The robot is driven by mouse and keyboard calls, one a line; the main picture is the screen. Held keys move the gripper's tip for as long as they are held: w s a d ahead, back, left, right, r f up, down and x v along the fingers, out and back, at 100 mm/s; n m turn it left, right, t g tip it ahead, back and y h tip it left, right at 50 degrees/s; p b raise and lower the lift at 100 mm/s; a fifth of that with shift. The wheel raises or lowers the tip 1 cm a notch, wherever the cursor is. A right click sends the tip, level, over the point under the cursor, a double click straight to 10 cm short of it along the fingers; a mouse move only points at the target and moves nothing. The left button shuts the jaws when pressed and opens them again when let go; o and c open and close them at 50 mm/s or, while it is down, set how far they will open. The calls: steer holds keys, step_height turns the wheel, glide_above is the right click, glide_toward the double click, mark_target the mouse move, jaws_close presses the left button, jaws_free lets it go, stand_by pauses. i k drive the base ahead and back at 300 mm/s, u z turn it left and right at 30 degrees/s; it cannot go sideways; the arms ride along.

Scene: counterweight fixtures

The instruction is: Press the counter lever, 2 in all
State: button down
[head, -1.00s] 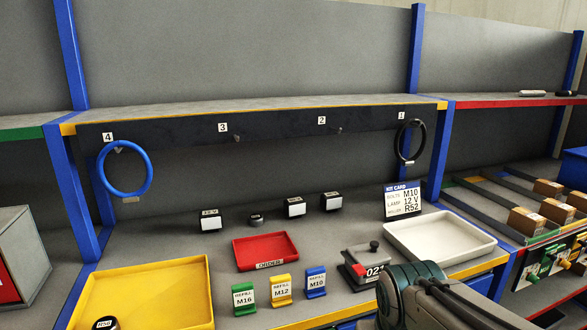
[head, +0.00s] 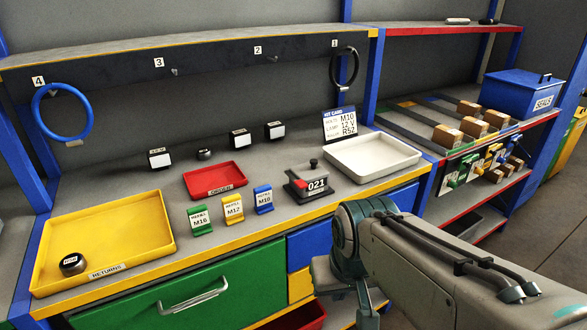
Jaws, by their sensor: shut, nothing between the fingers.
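The counter (head: 309,187) is a dark box with a grey top, a red patch and a white display reading 021. It stands on the bench near its front edge, left of the white tray. Its lever ends in a black knob (head: 314,163), which stands up above the top. Nothing touches the knob. My arm enters from the lower right and bends down in front of the bench, below and right of the counter. Its gripper fingers do not show in this view.
A white tray (head: 414,161) and a kit card (head: 340,125) are close to the counter. Refill tags M16 (head: 200,221), M12 (head: 232,209) and M10 (head: 263,199) stand to its left. A red order tray (head: 239,184) and yellow returns tray (head: 164,225) lie farther left.

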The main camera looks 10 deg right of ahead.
mark_target(301, 185)
steer(key=k, duration=1.1)
steer(key=z, duration=0.3)
steer(key=i, duration=0.3)
steer(key=z, duration=0.7)
steer(key=i, duration=1.55)
steer(key=u, duration=0.75)
steer(key=i, duration=0.35)
steer(key=u, duration=0.4)
